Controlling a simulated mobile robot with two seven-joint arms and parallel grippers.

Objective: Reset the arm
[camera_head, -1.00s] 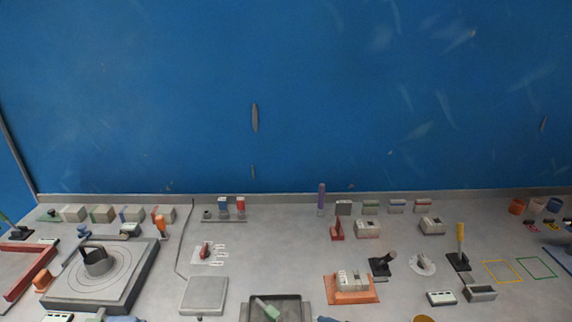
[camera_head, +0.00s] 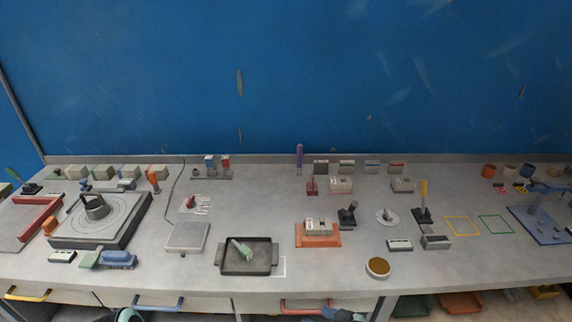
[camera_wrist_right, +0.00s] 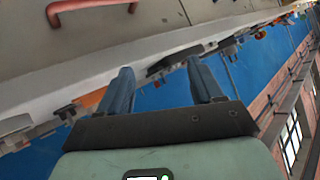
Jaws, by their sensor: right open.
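My right gripper shows in the right wrist view (camera_wrist_right: 158,68). Its two blue-grey fingers are spread apart with nothing between them. The wrist view is tilted, with the bench's front edge and a red drawer handle beyond the fingers. In the head view, a blue-grey part of my right gripper (camera_head: 342,314) peeks in at the bottom edge, below the bench front. A small dark and teal part of my left arm (camera_head: 128,315) shows at the bottom left edge; its fingers cannot be made out.

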